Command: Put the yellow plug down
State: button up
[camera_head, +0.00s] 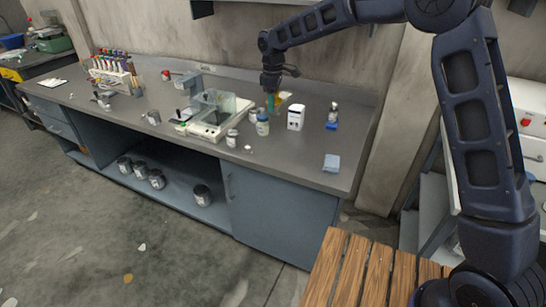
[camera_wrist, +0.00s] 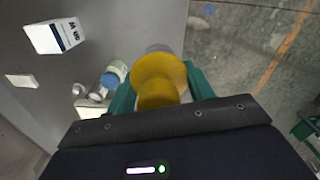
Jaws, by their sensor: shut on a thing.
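The yellow plug (camera_wrist: 160,77) is between the green fingertips of my gripper (camera_wrist: 158,88) in the wrist view, and the gripper is shut on it. In the head view my gripper (camera_head: 272,98) is over the grey worktop (camera_head: 322,178), beside a blue-capped jar. A little yellow shows at the fingers there, but the plug is too small to make out clearly. I cannot tell whether the plug touches the worktop.
The blue-capped jar (camera_head: 262,125), a white box (camera_head: 295,117) and a small dark-capped bottle (camera_head: 333,113) stand near the gripper. A balance (camera_head: 215,117) stands to the left. A light blue pad (camera_head: 332,162) lies on the right, with bare worktop around it.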

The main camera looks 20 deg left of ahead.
jog(key=shift+s+a+f, duration=0.1)
jog(key=shift+s+f, duration=0.05)
jog(key=shift+f, duration=0.2)
notch_tip(320, 180, down, 19)
jog(key=shift+f, duration=0.1)
dwell(0.3)
jog(key=shift+f, duration=0.15)
jog(key=o, duration=1)
jog(key=shift+o, duration=0.2)
notch_tip(320, 180, up, 12)
